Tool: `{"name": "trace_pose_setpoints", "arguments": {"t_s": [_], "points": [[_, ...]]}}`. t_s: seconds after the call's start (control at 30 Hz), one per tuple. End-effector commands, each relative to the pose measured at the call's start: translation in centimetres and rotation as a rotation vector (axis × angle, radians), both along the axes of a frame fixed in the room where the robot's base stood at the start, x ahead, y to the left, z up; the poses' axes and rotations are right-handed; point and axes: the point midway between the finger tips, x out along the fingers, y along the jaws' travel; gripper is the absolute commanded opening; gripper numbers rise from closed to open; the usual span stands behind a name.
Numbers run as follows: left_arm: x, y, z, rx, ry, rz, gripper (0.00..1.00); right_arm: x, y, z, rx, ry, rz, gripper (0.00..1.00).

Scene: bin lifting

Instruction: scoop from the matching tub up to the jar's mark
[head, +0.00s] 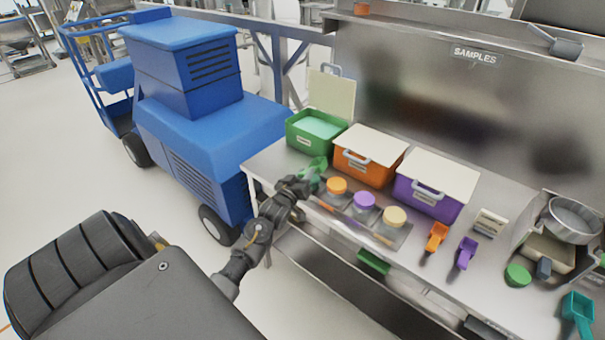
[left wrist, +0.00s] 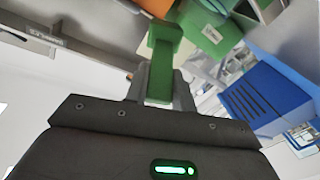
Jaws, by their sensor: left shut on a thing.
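My left gripper (head: 301,187) is shut on a green scoop (head: 317,166), beside the green tub's front. In the left wrist view the scoop (left wrist: 160,60) sticks out between the fingers (left wrist: 158,90). The green tub (head: 303,139) stands open with its lid raised, pale green material inside; part of it shows in the left wrist view (left wrist: 217,42). The orange tub (head: 362,172) and purple tub (head: 424,202) have lids shut. Jars with orange (head: 337,185), purple (head: 364,201) and tan (head: 395,216) lids stand in front. The area behind my gripper is partly hidden, and no jar mark is readable. My right gripper is out of view.
An orange scoop (head: 437,237), a purple scoop (head: 466,254), a green round piece (head: 517,275) and a teal scoop (head: 577,313) lie to the right. A metal pan (head: 573,220) stands at the far right. A blue vehicle (head: 195,130) stands left of the bench.

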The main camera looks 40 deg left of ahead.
Motion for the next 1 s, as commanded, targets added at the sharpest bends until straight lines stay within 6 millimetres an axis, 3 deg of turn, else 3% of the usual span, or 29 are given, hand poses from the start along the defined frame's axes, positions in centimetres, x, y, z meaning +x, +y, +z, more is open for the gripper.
{"name": "trace_pose_setpoints", "arguments": {"t_s": [0.1, 0.27, 1.0], "points": [[0.09, -0.35, -0.02, 0.197, 0.052, -0.001, 0.05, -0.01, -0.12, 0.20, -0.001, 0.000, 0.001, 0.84], [0.13, -0.55, -0.12, 0.340, 0.089, 0.001, 0.05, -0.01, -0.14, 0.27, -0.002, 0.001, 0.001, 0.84], [0.11, -0.59, -0.09, 0.352, 0.092, 0.001, 0.05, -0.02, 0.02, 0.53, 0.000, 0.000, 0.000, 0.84]]}}
